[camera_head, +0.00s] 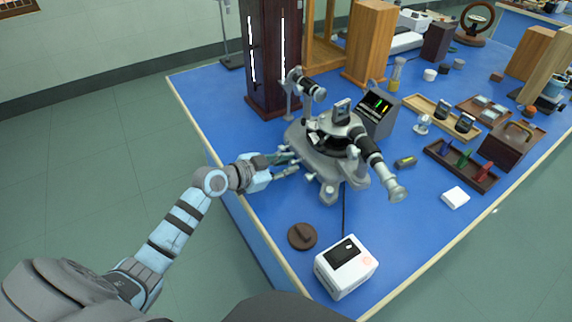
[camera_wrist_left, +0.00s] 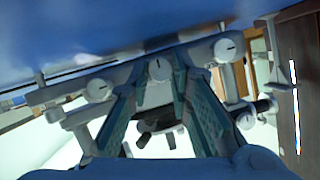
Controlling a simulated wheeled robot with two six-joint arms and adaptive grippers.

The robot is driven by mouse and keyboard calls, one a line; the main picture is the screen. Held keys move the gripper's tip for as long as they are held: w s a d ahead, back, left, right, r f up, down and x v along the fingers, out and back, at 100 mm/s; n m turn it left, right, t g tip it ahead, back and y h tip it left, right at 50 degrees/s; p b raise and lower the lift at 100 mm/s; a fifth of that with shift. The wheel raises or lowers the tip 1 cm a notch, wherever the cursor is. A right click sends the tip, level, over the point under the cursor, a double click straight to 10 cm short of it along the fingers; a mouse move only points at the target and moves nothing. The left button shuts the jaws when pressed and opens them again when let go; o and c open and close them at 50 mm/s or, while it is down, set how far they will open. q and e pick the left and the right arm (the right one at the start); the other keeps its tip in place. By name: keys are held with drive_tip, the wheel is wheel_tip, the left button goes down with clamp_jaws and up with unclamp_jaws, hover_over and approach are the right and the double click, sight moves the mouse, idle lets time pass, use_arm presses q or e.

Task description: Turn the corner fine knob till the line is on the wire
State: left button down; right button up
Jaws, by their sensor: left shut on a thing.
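The spectrometer (camera_head: 318,158) stands on the blue bench, with a grey base and two tubes. My left gripper (camera_head: 287,163) reaches its left side from the left. In the left wrist view, the gripper (camera_wrist_left: 160,78) is shut on a pale round knob (camera_wrist_left: 159,68) with a dark mark, between its teal fingers. Other marked knobs sit on the left (camera_wrist_left: 98,90) and right (camera_wrist_left: 226,49) of it. A small dark screen (camera_head: 377,105) behind the spectrometer shows green and yellow lines; I cannot tell how the line lies against the wire. My right gripper is not in view.
A white box (camera_head: 346,268) and a brown disc (camera_head: 302,236) stand at the front of the bench. A dark cabinet (camera_head: 270,60) stands behind. Trays (camera_head: 462,166) and a wooden case (camera_head: 506,146) lie to the right. The left bench edge runs below my arm.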

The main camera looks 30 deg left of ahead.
use_arm(q)
drive_tip(key=shift+f, duration=0.1)
drive_tip(key=m+b, duration=0.1)
drive_tip(key=m+t+y+b, duration=0.1)
drive_tip(key=shift+s+d+f+m+y+b, duration=0.1)
drive_tip(key=shift+d+f+m+y+b, duration=0.05)
drive_tip(key=shift+m+y+b, duration=0.2)
drive_tip(key=shift+m+t+b, duration=0.35)
drive_tip(key=shift+m+t, duration=0.15)
drive_tip(key=shift+m, duration=0.05)
drive_tip(key=c, duration=1.5)
unclamp_jaws()
drive_tip(key=shift+o, duration=0.2)
